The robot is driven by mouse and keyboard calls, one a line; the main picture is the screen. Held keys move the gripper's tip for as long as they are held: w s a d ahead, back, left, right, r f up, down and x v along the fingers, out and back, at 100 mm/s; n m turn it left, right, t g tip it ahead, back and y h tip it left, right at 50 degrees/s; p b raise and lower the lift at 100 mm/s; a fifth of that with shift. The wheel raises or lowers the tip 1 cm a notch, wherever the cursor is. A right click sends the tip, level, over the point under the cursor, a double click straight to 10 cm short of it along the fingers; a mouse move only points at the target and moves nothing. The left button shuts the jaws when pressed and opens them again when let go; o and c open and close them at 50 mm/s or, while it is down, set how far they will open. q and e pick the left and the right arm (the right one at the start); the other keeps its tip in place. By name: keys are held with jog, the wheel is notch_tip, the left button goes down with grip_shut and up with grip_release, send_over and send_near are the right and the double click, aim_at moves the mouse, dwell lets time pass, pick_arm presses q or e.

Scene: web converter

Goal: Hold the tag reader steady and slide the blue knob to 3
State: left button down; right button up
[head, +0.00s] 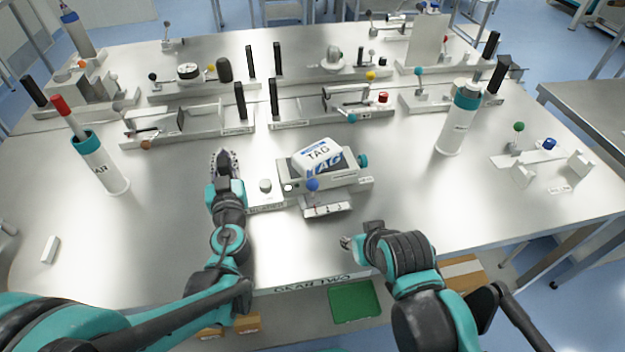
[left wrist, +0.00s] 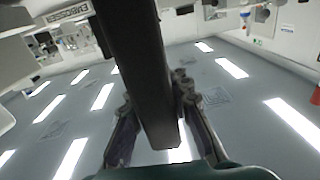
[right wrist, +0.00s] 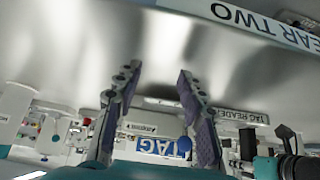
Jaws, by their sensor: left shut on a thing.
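The tag reader (head: 345,185) is a grey-white unit near the table's middle, with a white block lettered TAG on it. The blue knob (head: 313,184) stands at its front, above the left part of a small numbered plate (head: 328,209); the numbers are too small to read. The knob also shows in the right wrist view (right wrist: 183,145). My left gripper (head: 223,160) is left of the reader and shut on a dark bar (left wrist: 135,60); the bar's far end is out of view. My right gripper (head: 347,242) is open and empty, in front of the numbered plate.
Rows of metal fixtures with black posts (head: 240,101) fill the back. A small white block (head: 50,250) lies at far left. The table front is mostly clear.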

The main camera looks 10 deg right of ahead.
aim_at(315, 181)
jog(key=shift+o, duration=0.9)
jog(key=shift+w+r, duration=0.15)
jog(key=shift+r, duration=0.1)
jog(key=w+a+r+m+g+y, duration=0.1)
jog(key=w+a+r+g, duration=0.2)
jog(key=w+r, duration=0.45)
jog(key=w+a+r+g+y, duration=0.15)
jog(key=w+r+g, duration=0.3)
jog(key=r, duration=0.55)
jog(key=shift+m+t, duration=0.3)
jog(key=shift+t, duration=0.05)
jog(key=x, duration=1.1)
jog(key=shift+w+a+f, duration=0.25)
jog(key=shift+w+a, duration=0.1)
jog(key=shift+d, duration=0.1)
grip_shut()
